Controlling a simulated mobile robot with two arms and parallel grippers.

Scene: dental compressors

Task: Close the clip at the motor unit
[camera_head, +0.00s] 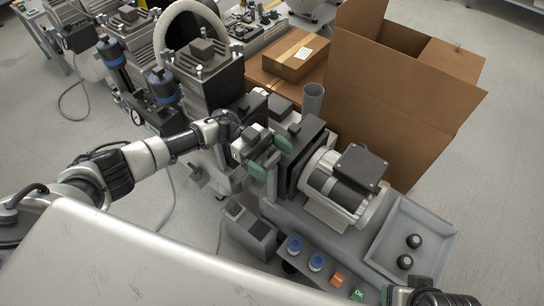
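The motor unit (340,188) is a silver cylinder with a black box on top. It sits on a grey bench to the right of my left gripper. My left gripper (270,157) reaches in from the left, beside the dark plates at the motor unit's left end. Its two green-tipped fingers stand apart, and I see nothing clearly held between them. Whether the fingers touch the unit cannot be told. I cannot pick out the clip clearly; the gripper may hide it.
A grey tray (438,228) with two black knobs is right of the motor. Blue, orange and green buttons (337,280) line the bench's front. A large open cardboard box (400,100) stands behind. Dark compressors (205,75) stand behind my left arm.

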